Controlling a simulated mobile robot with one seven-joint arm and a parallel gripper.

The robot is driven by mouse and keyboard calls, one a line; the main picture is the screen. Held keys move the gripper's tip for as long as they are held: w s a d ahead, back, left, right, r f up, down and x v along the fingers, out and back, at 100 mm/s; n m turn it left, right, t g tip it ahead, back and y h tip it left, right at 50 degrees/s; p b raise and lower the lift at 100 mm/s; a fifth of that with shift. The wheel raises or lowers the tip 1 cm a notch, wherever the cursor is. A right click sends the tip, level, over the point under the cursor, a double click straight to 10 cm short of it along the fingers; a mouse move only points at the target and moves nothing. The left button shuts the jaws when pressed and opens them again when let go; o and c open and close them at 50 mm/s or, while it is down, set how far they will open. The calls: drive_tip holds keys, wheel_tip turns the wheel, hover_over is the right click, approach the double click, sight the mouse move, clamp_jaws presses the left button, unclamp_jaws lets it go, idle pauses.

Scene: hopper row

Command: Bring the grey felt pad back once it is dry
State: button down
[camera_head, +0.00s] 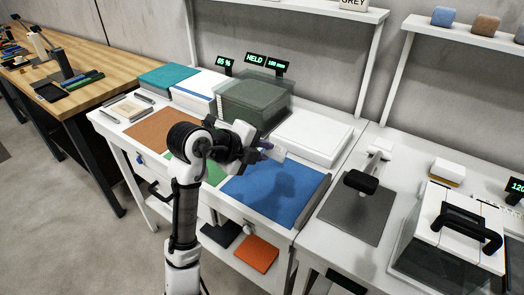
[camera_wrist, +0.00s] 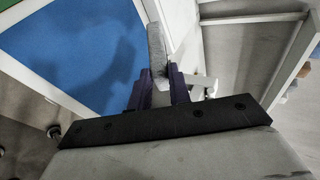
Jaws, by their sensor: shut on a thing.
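My gripper (camera_head: 264,149) is above the blue mat (camera_head: 262,202), near the mat's far edge. In the wrist view its purple fingers (camera_wrist: 160,85) are shut on a thin, light grey pad (camera_wrist: 157,48), seen nearly edge-on, with a speckled felt-like face. In the head view the pad (camera_head: 277,154) shows as a pale piece at the fingertips, held clear of the mat, partly hidden by the gripper. A dark translucent box (camera_head: 252,98) stands behind it. Displays there read 65 % (camera_head: 225,63) and HELD (camera_head: 255,58); a third is small, seemingly 100 mm.
A brown mat (camera_head: 158,130) and green mat (camera_head: 182,170) lie left of the blue one. A white slab (camera_head: 316,138) is behind right. A grey plate (camera_head: 352,217) with a black-handled post lies right. Colored blocks (camera_head: 445,16) sit on the right shelf; a GREY label (camera_head: 353,4) marks another.

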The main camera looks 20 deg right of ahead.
wheel_tip(320, 180, down, 7)
drive_tip(key=b, duration=0.6)
drive_tip(key=shift+b, duration=0.3)
drive_tip(key=c, duration=1.2)
unclamp_jaws()
drive_tip(key=shift+c, duration=0.2)
drive_tip(key=b+v, duration=0.2)
drive_tip(key=v, duration=1.1)
drive_tip(key=shift+a+r, duration=0.25)
drive_tip(key=shift+a, duration=0.05)
drive_tip(key=shift+s, duration=0.1)
